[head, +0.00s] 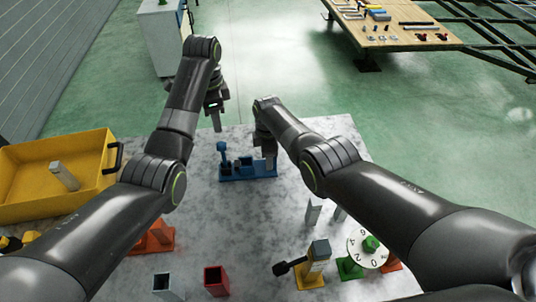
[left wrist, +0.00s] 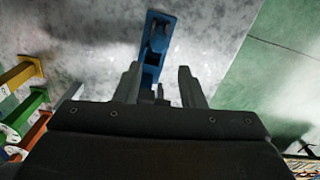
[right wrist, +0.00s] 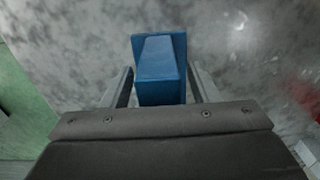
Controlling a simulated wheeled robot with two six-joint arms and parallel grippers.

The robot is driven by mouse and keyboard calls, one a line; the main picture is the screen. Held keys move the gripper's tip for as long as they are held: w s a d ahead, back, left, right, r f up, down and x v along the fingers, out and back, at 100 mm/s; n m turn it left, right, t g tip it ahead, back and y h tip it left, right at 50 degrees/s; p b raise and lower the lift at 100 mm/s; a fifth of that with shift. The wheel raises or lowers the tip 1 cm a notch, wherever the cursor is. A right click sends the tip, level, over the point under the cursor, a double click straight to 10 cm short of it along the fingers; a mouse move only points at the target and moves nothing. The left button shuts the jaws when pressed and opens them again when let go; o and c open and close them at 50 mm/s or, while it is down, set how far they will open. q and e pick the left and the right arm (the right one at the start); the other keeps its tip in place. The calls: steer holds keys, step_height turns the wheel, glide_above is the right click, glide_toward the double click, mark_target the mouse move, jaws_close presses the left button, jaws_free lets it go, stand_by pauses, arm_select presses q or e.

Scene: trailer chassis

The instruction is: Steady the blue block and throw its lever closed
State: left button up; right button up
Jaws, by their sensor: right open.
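The blue block (head: 250,174) is a low blue fixture near the back of the table. Its lever (head: 222,153) stands roughly upright at the left end, with a knob on top. My left gripper (head: 216,124) is above and behind the lever end, open and empty. In the left wrist view, the blue block (left wrist: 151,75) shows beyond and between the open fingers (left wrist: 158,85). My right gripper (head: 266,155) is low at the block's right end, partly hidden by its arm. In the right wrist view, the blue block's end (right wrist: 160,85) sits between the open fingers (right wrist: 160,88); contact cannot be told.
A yellow bin (head: 60,185) is at the left. Nearer me are a red cup (head: 216,281), a grey cup (head: 167,286), an orange fixture (head: 154,238), a yellow fixture (head: 314,268) with a black lever, and a white dial (head: 368,248). The table's middle (head: 240,225) is clear.

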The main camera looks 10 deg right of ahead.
steer(key=shift+f, duration=0.1)
steer(key=shift+c, duration=0.4)
jaws_close()
arm_select(q)
steer(key=c, duration=0.3)
steer(key=shift+w+d+f+n+t+h, duration=0.3)
steer(key=shift+n+h, duration=0.2)
steer(key=shift+h, duration=0.2)
steer(key=c, duration=0.5)
steer(key=shift+w+d+n+h, duration=0.15)
steer(key=shift+n+h, duration=0.35)
steer(key=shift+h, duration=0.1)
steer(key=shift+w+d+r+n+t+h, duration=0.25)
steer(key=shift+d+n+t+h, duration=0.2)
steer(key=shift+n+t+h, duration=0.35)
